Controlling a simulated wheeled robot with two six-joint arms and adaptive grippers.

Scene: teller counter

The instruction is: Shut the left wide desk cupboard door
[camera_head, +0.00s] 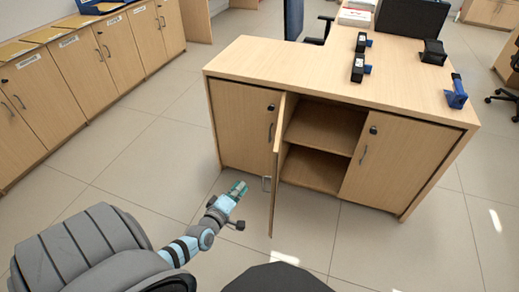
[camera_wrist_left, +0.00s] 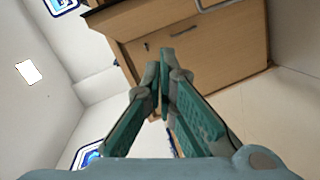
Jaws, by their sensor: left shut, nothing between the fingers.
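The left wide desk cupboard door (camera_head: 276,165) stands swung out from the desk (camera_head: 283,62), nearly edge-on in the head view. Its handle (camera_head: 266,184) sticks out on its left face. The shelved opening (camera_head: 322,135) shows to its right. The right door (camera_head: 384,160) of this cupboard is shut. My left gripper (camera_head: 238,190) is left of the open door, low in front of the desk and apart from the door in the picture. Its fingers are shut and empty; the tips meet in the left wrist view (camera_wrist_left: 165,58). My right gripper is not in view.
A narrower shut door (camera_head: 238,125) is left of the opening. Dark devices (camera_head: 359,68) and a blue device (camera_head: 456,92) stand on the desk. A row of cabinets (camera_head: 80,75) lines the left. Tiled floor (camera_head: 150,160) between is clear.

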